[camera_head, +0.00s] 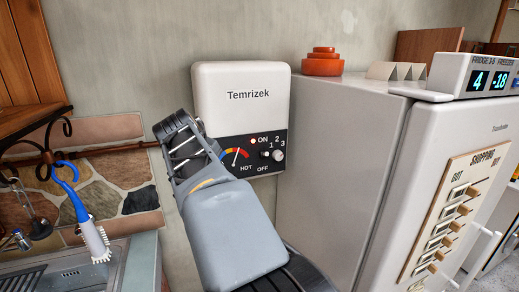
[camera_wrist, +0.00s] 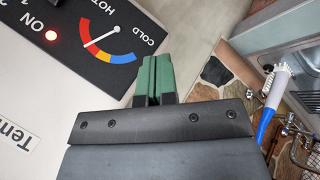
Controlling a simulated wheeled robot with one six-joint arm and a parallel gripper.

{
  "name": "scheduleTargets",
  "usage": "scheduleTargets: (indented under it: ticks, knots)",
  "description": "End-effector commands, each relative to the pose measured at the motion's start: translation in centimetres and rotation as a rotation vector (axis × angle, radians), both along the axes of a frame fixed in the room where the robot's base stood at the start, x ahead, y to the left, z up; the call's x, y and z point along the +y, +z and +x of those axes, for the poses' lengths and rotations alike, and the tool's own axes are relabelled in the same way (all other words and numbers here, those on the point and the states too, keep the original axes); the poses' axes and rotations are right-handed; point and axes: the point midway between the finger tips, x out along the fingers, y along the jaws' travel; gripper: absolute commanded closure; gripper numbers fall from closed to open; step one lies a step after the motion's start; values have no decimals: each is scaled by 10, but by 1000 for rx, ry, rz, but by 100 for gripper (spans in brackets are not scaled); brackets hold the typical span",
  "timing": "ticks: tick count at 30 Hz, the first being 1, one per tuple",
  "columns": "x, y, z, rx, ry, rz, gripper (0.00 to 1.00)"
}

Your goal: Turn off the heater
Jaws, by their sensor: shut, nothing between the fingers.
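The heater (camera_head: 240,92) is a white wall box labelled Temrizek, and part of it shows in the wrist view (camera_wrist: 45,110). Its dark lower panel (camera_wrist: 75,60) carries a gauge (camera_wrist: 110,45) from cold to hot and a red ON light (camera_wrist: 51,35) that glows. In the head view my arm covers the panel's left end.
A white fridge (camera_head: 340,170) stands close on the heater's right, with red stacked discs (camera_head: 323,63) on top. At left are a sink (camera_head: 75,272), a hanging blue-and-white brush (camera_head: 92,230) and a wooden shelf (camera_head: 30,118). A pipe (camera_head: 115,150) runs along the wall.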

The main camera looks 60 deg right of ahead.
Motion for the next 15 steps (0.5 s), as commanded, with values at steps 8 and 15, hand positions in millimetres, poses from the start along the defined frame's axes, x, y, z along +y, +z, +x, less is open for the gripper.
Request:
scheduleTargets:
  ticks: [8,15]
  knots:
    - [-97,58,-31,160,-119,-176,100]
    - [-109,66,-38,188,-135,-201,100]
